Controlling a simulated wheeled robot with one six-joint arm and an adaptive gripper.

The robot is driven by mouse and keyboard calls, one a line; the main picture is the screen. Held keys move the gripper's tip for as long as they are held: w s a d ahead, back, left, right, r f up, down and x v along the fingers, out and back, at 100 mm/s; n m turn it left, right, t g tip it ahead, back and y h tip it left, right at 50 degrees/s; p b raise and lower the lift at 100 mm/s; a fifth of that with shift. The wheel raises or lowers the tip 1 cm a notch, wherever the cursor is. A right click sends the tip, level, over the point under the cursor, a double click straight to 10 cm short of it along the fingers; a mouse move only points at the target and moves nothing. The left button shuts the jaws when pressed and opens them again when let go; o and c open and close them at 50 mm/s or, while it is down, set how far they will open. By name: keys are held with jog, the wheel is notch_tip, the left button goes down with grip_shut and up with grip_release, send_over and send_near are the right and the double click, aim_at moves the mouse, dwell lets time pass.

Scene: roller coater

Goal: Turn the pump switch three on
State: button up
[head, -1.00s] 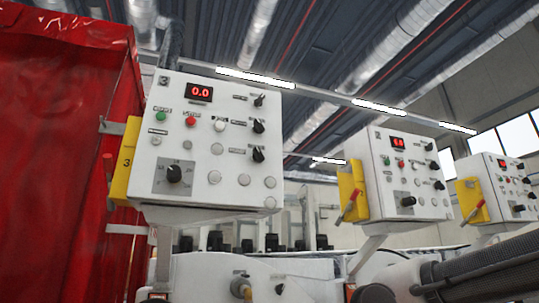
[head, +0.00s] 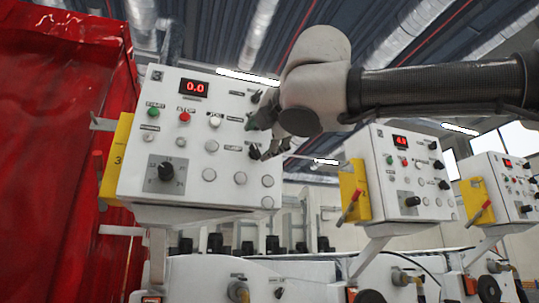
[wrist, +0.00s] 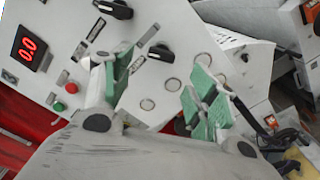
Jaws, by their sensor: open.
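The white control panel (head: 222,166) marked 3 stands at the left in the head view. It has a red 0.0 display, coloured buttons and black rotary switches along its right side. The upper switch (head: 256,97) and lower switch (head: 254,152) show; the middle one is partly hidden by my gripper. My gripper (head: 263,137) is open and empty at the panel's right edge. In the wrist view its green-padded fingers (wrist: 162,92) are spread before the panel, with black switches (wrist: 160,52) and (wrist: 115,9) beyond; contact is unclear.
A yellow box (head: 115,160) marked 3 is on the panel's left side, beside a red curtain (head: 50,150). Two similar panels, a nearer one (head: 398,172) and a farther one (head: 502,185), stand to the right. White machinery lies below.

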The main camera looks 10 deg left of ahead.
aim_at(256, 151)
jog(key=x, duration=0.7)
jog(key=shift+w, duration=0.4)
jog(key=c, duration=1)
